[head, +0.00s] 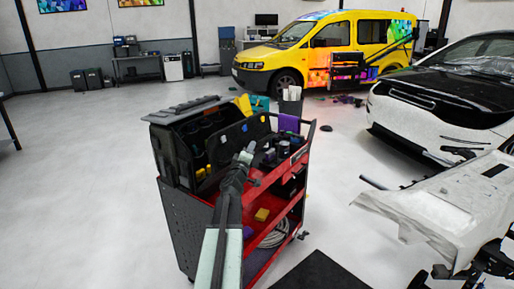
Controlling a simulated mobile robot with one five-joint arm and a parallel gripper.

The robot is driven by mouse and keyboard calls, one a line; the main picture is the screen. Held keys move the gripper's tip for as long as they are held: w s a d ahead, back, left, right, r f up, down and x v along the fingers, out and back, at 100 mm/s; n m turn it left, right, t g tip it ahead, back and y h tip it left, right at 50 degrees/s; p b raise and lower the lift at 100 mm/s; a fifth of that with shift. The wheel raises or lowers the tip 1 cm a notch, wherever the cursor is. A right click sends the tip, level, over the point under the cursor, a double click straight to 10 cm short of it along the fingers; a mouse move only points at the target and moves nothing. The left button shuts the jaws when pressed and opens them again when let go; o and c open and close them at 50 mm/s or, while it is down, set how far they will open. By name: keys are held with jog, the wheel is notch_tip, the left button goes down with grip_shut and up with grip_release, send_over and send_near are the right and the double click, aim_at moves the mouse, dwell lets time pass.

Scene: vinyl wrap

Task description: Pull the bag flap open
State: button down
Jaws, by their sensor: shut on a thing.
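A black tool bag (178,152) stands on top of a red and black cart. Its top is open, and yellow-handled tools show inside. The bag flap (229,138) is a dark panel leaning outward at the bag's right front side. My gripper (248,151) reaches up from the lower middle of the view and is shut at the lower edge of this flap. The fingertips are small here, and the exact grip point is hard to make out. My gripper and arm hide part of the bag's front.
The cart (176,220) also carries dark bottles (283,148), a purple cloth (289,123), a yellow sponge (262,215) and a coiled hose (275,233). The floor left of the cart is clear.

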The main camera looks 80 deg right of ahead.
jog(key=c, duration=1.5)
grip_release()
jog(key=shift+w+a, duration=0.2)
jog(key=shift+w, duration=0.15)
jog(key=shift+w+a+r, duration=0.1)
jog(key=shift+r, duration=0.05)
jog(key=shift+s+d, duration=0.2)
jog(key=shift+s, duration=0.15)
jog(key=shift+w, duration=0.15)
jog(key=v, duration=0.5)
jog(key=w+b+v, duration=0.1)
jog(key=v, duration=0.2)
jog(key=shift+r, duration=0.15)
jog(key=shift+s+r, duration=0.1)
jog(key=shift+s, duration=0.05)
